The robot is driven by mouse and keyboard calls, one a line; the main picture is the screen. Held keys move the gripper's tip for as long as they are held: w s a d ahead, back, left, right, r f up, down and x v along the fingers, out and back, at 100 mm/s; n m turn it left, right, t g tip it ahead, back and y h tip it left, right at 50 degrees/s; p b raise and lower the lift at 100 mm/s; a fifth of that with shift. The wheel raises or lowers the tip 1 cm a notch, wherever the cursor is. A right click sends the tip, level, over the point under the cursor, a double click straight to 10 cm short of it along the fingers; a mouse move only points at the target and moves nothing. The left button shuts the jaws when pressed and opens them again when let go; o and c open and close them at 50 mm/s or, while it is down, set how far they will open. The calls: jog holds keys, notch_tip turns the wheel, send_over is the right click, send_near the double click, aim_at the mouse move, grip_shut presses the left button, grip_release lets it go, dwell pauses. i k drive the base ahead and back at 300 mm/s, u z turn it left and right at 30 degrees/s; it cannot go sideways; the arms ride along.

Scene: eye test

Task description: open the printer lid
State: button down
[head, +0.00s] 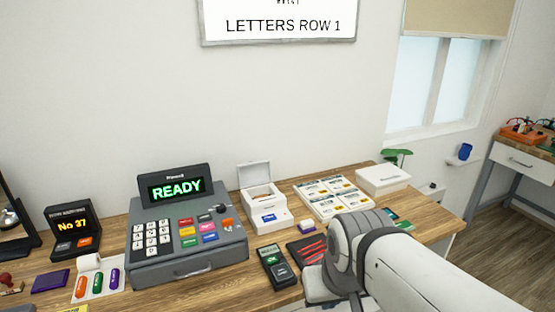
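A small white box-shaped device (264,213) with a blue label on its front stands on the wooden counter, right of the cash register. It looks like the printer, but I cannot be sure. Its lid (254,174) stands raised at the back, and a tan interior shows. A closed, low white box (383,180) stands further right near the window; I cannot tell whether it is a printer. My white and grey arm reaches in from the lower right, in front of the counter. The fingers of my gripper do not show.
A grey cash register (187,235) reading "READY" stands left of the white device. A card terminal (272,265) and a dark tray with red strips (307,249) lie in front. My arm hides part of the counter.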

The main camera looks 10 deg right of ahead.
aim_at(257, 172)
jog(key=z, duration=0.65)
jog(key=k, duration=1.05)
jog(key=z, duration=0.65)
jog(key=i, duration=0.8)
jog(key=u, duration=0.75)
jog(key=i, duration=1.25)
jog(key=u, duration=0.9)
jog(key=k, duration=0.7)
jog(key=u, duration=0.2)
jog(key=i, duration=0.8)
jog(key=z, duration=0.1)
